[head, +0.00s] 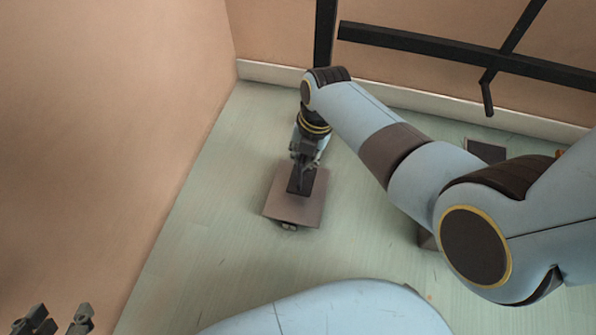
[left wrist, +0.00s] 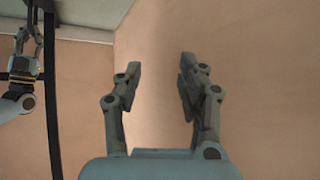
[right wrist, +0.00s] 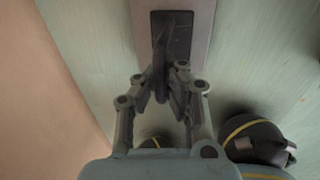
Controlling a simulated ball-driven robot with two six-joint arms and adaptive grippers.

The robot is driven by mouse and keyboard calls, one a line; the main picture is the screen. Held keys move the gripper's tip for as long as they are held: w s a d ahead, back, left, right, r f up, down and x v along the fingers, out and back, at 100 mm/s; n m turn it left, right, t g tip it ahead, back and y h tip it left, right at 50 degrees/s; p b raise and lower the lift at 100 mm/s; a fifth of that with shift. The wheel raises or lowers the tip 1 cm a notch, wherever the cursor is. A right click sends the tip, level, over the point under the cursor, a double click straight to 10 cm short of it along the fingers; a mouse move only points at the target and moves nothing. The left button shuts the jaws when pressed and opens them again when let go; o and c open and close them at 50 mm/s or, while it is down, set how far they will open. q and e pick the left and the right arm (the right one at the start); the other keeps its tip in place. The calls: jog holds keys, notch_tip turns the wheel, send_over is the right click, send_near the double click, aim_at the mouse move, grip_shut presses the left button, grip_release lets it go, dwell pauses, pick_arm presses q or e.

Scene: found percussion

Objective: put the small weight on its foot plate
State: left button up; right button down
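The small weight (right wrist: 181,38) is a dark block with an upright dark grip. It also shows in the head view (head: 301,184). It lies over the brown foot plate (head: 285,208), inside its outline; I cannot tell whether it fully touches. The plate also shows at the top of the right wrist view (right wrist: 203,45). My right gripper (right wrist: 163,86) is directly above the plate, its fingers closed around the grip; it shows in the head view (head: 304,165). My left gripper (head: 58,322) is open and empty, far from the plate; its spread fingers show in the left wrist view (left wrist: 158,80).
A peach wall (head: 110,130) stands close on the left. Black bars (head: 440,50) stand along the back wall. A dark flat plate (head: 487,150) lies on the floor at the right, behind my right arm. The pale green floor left of the foot plate is clear.

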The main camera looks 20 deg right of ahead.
aim_at(294, 180)
jog(key=shift+a+f, duration=0.3)
jog(key=shift+a, duration=0.15)
jog(key=shift+a+f, duration=0.1)
jog(key=shift+f+b, duration=0.2)
jog(key=shift+b, duration=0.25)
jog(key=shift+s+f+b, duration=0.1)
jog(key=shift+f+b, duration=0.5)
jog(key=shift+f, duration=0.2)
jog(key=shift+f+b, duration=0.75)
jog(key=shift+f, duration=0.1)
pick_arm(q)
jog(key=w+d+r+t+h, duration=0.1)
jog(key=w+r+t, duration=0.3)
jog(key=r, duration=0.3)
jog(key=w+d+r+m+t+h, duration=0.1)
jog(key=w+r+t, duration=0.4)
jog(key=r, duration=0.3)
jog(key=shift+w+r+m+t, duration=0.15)
jog(key=shift+w+m+t, duration=0.1)
jog(key=shift+m+t, duration=0.05)
jog(key=shift+r, duration=0.1)
